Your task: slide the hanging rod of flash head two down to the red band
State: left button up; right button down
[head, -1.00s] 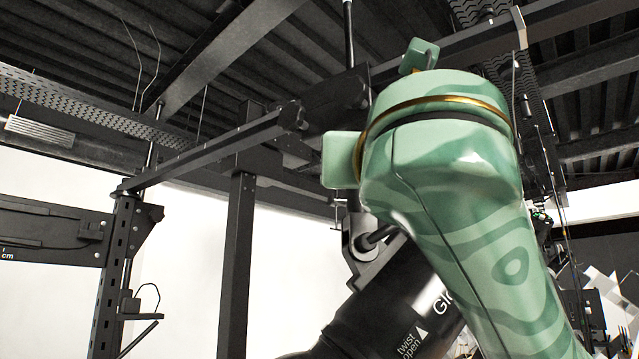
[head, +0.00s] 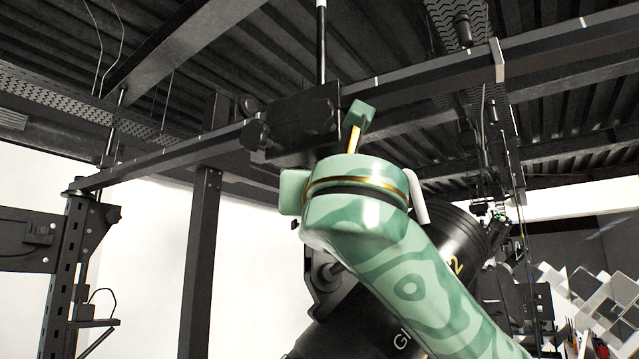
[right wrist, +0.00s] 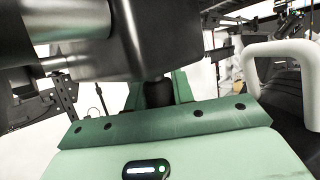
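The hanging rod (head: 321,50) is thin and dark, with a pale stretch at the top edge of the head view. It runs down into a black clamp (head: 298,125) on the overhead rail. Flash head two (head: 440,255) is a large black cylinder with a yellow "2", hanging tilted below and partly behind my right arm. No red band is visible. My right gripper (head: 358,125) is just right of the clamp, and its wrist hides the rod's lower part. Its finger gap is not clear. In the right wrist view, dark clamp parts (right wrist: 165,45) fill the top. My left gripper is not in view.
A long black rail (head: 420,75) crosses overhead, with a black post (head: 200,265) below it. A white handle (right wrist: 250,65) on the flash head is close on the right in the right wrist view. A slotted stand (head: 62,270) is at left.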

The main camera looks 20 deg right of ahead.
aim_at(324, 316)
notch_tip(324, 316, down, 15)
jog(key=b, duration=1.3)
jog(key=shift+f, duration=0.15)
jog(key=shift+r, duration=0.2)
jog(key=c, duration=1.2)
grip_release()
jog(key=shift+s, duration=0.1)
jog(key=shift+s, duration=0.1)
jog(key=shift+s+a+f+b, duration=0.1)
jog(key=shift+s+f+b, duration=0.2)
jog(key=shift+b, duration=0.1)
jog(key=b+v, duration=0.6)
jog(key=v, duration=0.9)
jog(key=shift+s+b, duration=0.2)
jog(key=shift+b, duration=0.15)
